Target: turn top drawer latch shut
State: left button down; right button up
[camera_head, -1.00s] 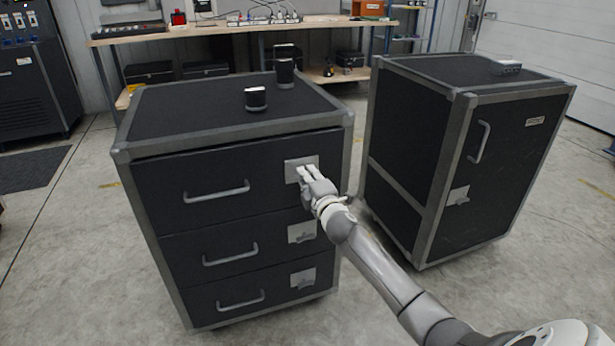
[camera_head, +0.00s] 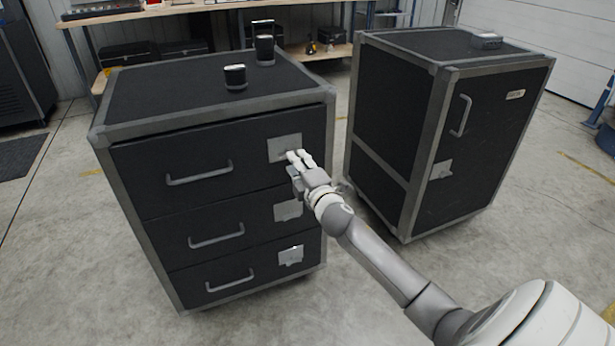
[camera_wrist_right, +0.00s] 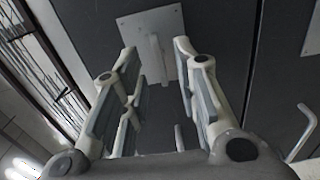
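The top drawer (camera_head: 215,165) of the black cabinet sits closed or nearly closed under the top frame. Its latch is a grey plate (camera_head: 285,143) at the drawer's right end. In the right wrist view the latch plate (camera_wrist_right: 168,22) has an upright grey turn handle (camera_wrist_right: 156,58). My right gripper (camera_head: 298,156) is in front of the plate's lower right part, its tips partly hiding the handle. In the wrist view my right gripper (camera_wrist_right: 155,50) is open, one finger on each side of the handle; I cannot tell whether they touch it. My left gripper is not in view.
Two lower drawers have latches (camera_head: 288,210) and bar handles (camera_head: 216,236). Two dark cylindrical objects (camera_head: 235,76) stand on the cabinet top. A second black cabinet (camera_head: 478,135) stands to the right, across a narrow gap. A wooden workbench (camera_head: 180,8) is behind.

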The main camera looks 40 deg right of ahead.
jog(key=v, duration=0.6)
jog(key=shift+s, duration=0.35)
jog(key=shift+a, duration=0.1)
